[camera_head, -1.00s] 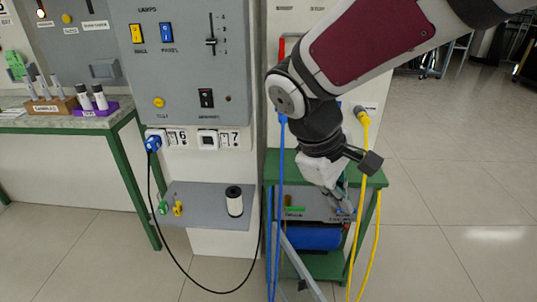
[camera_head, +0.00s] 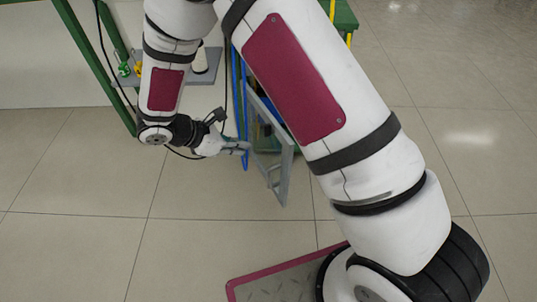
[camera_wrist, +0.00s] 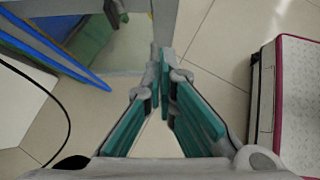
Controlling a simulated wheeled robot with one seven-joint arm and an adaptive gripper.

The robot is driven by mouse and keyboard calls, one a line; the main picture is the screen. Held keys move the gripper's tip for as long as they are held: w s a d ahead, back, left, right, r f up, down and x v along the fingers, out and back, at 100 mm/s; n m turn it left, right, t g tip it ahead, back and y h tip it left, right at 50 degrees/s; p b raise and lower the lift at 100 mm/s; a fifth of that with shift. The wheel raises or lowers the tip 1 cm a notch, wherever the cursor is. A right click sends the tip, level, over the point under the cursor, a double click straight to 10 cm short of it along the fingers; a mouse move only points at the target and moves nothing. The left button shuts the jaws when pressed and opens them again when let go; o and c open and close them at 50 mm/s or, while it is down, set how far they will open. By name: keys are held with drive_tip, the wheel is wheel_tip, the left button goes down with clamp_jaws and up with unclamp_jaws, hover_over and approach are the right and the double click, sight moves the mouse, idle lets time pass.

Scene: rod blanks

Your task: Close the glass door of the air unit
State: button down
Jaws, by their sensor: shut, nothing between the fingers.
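The air unit's glass door (camera_head: 283,180) stands swung open as a grey-framed panel, left of my large arm link in the head view. My gripper (camera_head: 246,147) is shut and empty, with its tips at the left side of the door. In the wrist view the closed fingertips (camera_wrist: 163,78) lie close to the door's grey frame (camera_wrist: 164,22); I cannot tell whether they touch. The rest of the unit is mostly hidden behind my arm in the head view.
Blue hoses (camera_wrist: 50,50) run beside the door in the wrist view. A black cable (camera_wrist: 66,115) curves at the left. A green bench (camera_head: 344,14) stands behind my arm. The tiled floor (camera_head: 190,220) in front is clear.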

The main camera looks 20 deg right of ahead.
drive_tip(key=b, duration=0.4)
approach(284, 150)
wheel_tip(284, 150, down, 4)
drive_tip(key=d, duration=0.3)
drive_tip(key=shift+w+r+b, duration=0.3)
drive_tip(key=shift+d, duration=0.1)
